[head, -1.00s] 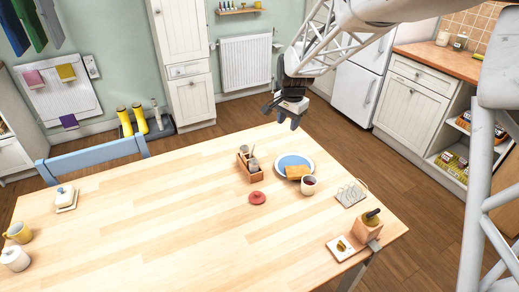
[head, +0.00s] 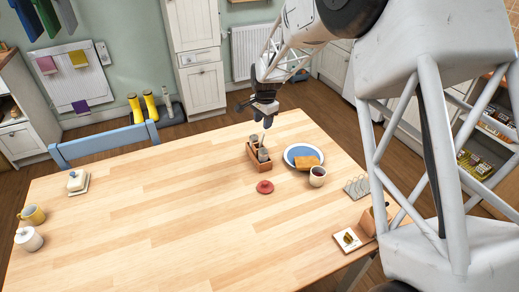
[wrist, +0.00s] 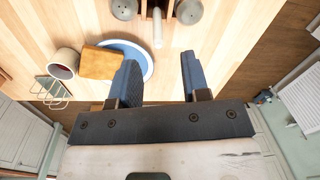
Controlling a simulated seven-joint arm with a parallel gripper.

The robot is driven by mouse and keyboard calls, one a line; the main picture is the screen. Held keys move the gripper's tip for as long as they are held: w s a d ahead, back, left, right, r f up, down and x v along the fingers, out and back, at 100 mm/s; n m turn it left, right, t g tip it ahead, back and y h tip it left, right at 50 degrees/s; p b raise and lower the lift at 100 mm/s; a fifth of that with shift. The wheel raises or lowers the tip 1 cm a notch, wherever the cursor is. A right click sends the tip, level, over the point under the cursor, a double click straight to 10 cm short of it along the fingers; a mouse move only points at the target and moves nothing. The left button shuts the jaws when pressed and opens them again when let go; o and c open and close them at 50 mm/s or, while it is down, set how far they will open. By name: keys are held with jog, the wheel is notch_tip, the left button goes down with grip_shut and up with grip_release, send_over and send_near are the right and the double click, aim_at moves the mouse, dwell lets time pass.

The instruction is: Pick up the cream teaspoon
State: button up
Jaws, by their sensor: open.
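A cream, rounded handle (wrist: 157,28) stands in the wooden caddy between two grey shakers in the wrist view. It looks like the teaspoon, but its bowl is hidden. In the head view the caddy (head: 252,164) sits near the table's far edge, and the spoon is too small to make out surely. My gripper (head: 264,118) is above the table's far edge, behind the caddy. In the wrist view my gripper (wrist: 159,62) is open and empty, its two blue-grey fingers pointing towards the caddy, with the cream handle roughly in line with the gap.
A blue and white plate (head: 290,161) with toast (head: 307,162) and a mug (head: 317,177) stand right of the caddy. A red lid (head: 265,187) lies in front. The table's middle (head: 170,205) is clear.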

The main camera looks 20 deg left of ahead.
aim_at(263, 136)
jog(key=shift+f, duration=0.1)
jog(key=shift+f, duration=1.2)
jog(key=shift+f, duration=0.1)
jog(key=shift+w+a+f, duration=0.1)
jog(key=shift+f, duration=2.4)
jog(key=shift+c, duration=0.2)
grip_shut()
